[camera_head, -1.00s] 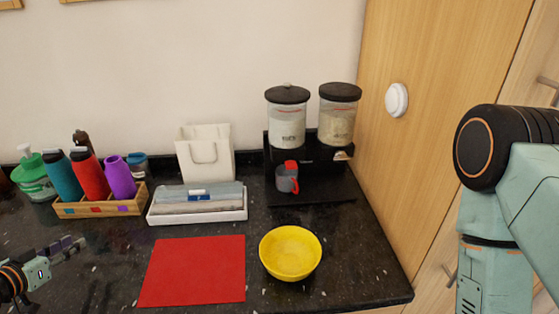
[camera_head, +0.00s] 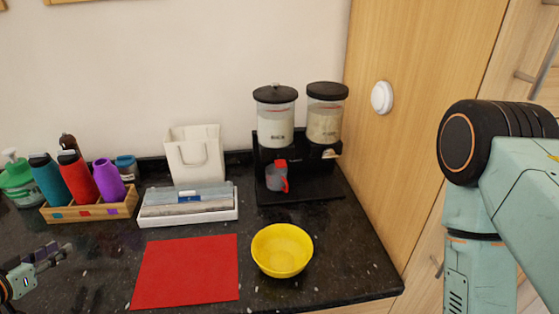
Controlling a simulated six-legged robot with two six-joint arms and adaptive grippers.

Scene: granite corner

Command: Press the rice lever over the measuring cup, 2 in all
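A black dispenser (camera_head: 300,190) with two clear, black-lidded canisters stands at the back right of the counter. The left canister (camera_head: 277,122) holds white contents; the right canister (camera_head: 325,122) holds beige grains. A grey measuring cup (camera_head: 271,178) with a red handle stands under the left canister; a red part shows just above it. A small pale lever (camera_head: 330,154) shows under the right canister. My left gripper (camera_head: 52,255) is at the lower left edge, far from the dispenser; its fingers are small and seen from the side. My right arm fills the right side, its gripper out of view.
A yellow bowl (camera_head: 282,252) and a red mat (camera_head: 187,272) lie in front. A white tray (camera_head: 190,219) with folded cloths, a white bag (camera_head: 195,156) and a wooden crate (camera_head: 91,211) of bottles stand left. A wooden cabinet wall (camera_head: 410,100) bounds the right.

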